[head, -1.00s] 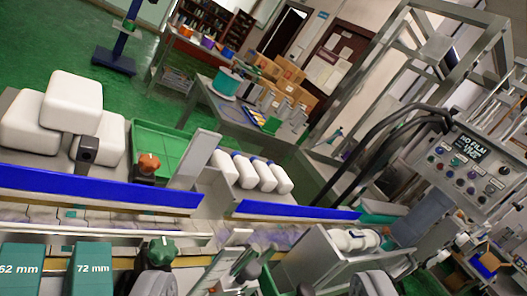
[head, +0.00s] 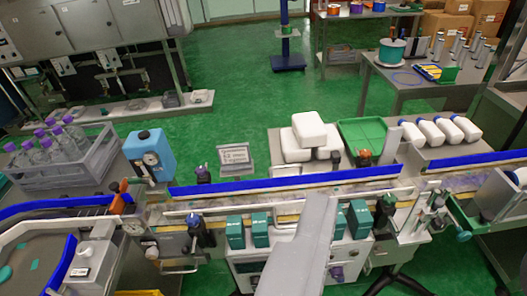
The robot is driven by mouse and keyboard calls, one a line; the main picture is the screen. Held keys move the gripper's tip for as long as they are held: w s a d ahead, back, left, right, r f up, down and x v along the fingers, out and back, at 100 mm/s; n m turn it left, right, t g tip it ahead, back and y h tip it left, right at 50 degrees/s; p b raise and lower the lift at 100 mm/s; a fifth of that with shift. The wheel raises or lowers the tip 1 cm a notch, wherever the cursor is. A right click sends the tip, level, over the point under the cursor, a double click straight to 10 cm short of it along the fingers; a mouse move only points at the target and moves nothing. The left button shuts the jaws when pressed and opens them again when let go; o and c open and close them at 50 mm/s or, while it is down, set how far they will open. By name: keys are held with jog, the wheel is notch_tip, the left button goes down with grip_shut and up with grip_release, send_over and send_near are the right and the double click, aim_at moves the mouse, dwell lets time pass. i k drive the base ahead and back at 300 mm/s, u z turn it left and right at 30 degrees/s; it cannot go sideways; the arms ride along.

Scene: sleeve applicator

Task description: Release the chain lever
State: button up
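No part is clearly marked as the chain lever, so I cannot tell which handle it is. An orange-topped lever (head: 119,196) stands at the left end of the conveyor (head: 285,203). A dark upright handle (head: 197,229) stands on the near side of the conveyor, right of that lever. Another dark handle (head: 384,208) is on the near side further right. A green-ended crank (head: 461,230) is at the right. A grey bar, probably my arm, crosses the lower middle and hides part of the conveyor front. My gripper's fingers are not in view.
Blue guide rails (head: 285,182) line the conveyor. Teal blocks (head: 235,231) sit along its near side. A grey crate (head: 65,165) of purple-capped bottles, a blue tank (head: 149,155), white containers (head: 309,129) and a green tray (head: 361,133) stand behind. Green floor (head: 235,75) is open beyond.

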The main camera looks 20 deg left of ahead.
aim_at(186, 251)
jog(key=u, duration=1.1)
